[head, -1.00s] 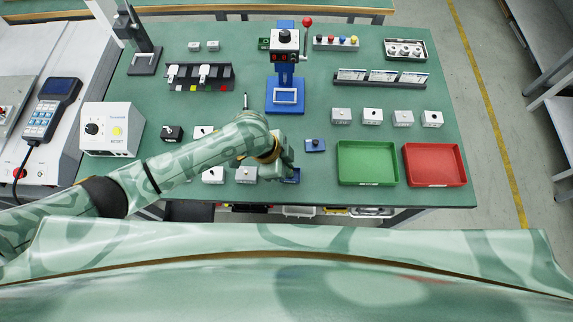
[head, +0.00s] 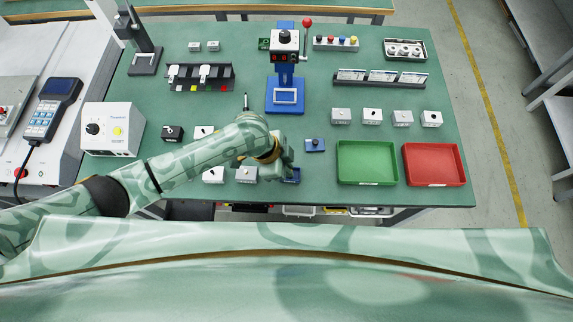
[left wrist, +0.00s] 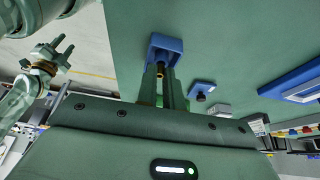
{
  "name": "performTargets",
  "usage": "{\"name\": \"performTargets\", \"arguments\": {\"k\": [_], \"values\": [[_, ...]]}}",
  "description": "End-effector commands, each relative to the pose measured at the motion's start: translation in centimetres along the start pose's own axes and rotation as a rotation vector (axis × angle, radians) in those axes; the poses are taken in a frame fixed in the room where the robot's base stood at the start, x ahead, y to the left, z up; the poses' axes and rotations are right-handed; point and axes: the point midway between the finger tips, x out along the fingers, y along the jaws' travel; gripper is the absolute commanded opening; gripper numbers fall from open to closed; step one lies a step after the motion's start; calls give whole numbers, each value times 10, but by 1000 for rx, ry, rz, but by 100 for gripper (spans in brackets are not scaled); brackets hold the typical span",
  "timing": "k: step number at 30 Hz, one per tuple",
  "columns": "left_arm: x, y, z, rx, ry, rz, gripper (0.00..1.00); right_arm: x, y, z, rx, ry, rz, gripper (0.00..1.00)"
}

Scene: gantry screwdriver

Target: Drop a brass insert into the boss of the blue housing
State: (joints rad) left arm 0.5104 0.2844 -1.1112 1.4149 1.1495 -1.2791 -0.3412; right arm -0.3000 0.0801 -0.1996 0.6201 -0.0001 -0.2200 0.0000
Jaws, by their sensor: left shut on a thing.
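My left gripper (left wrist: 160,92) is shut on a small brass insert (left wrist: 160,70), which shows between the fingertips in the left wrist view. The blue housing (left wrist: 166,44) lies on the green table just past the fingertips there. In the head view the housing (head: 291,177) shows partly beside my left gripper (head: 284,172), near the table's front edge. The fingers and insert overlap the housing in the picture. Its boss is hidden, and I cannot tell whether the insert touches it. My right gripper (left wrist: 52,54) shows small at the left of the wrist view; its jaw opening is unclear.
A small blue block with a dark knob (head: 315,145) sits right of the gripper. White blocks (head: 246,174) stand close on its left. A green tray (head: 367,182) and a red tray (head: 435,184) lie at the right. A blue press (head: 285,97) stands behind.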

Motion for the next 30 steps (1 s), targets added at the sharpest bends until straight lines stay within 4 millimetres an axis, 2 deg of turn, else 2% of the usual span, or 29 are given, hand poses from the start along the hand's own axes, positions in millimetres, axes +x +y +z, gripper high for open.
{"name": "performTargets", "arguments": {"k": [5, 6, 8, 9, 19, 22, 26, 30], "values": [[6, 0, 2, 0, 0, 1, 0, 4, 0, 1, 0, -2, 0, 36], [6, 0, 2, 1, 0, 0, 14, 4, 0, 1, 0, -2, 0, 36], [6, 0, 2, 1, 0, 0, 31, 4, 0, 1, 0, -2, 0, 36], [6, 0, 2, 0, 0, 1, 34, 4, 0, 1, 0, -2, 0, 36], [5, 0, 3, 0, -2, 0, 34, 3, 0, 1, 0, -2, 0, 36], [0, 0, 3, 0, -3, -1, 34, 1, 0, 0, 0, -1, 1, 36], [-23, -1, 2, 2, -3, -4, 34, -10, 1, -2, -1, 4, 2, 36], [-62, -1, 0, 3, -1, -5, 34, -27, 3, -7, -1, 12, 4, 36]]}}
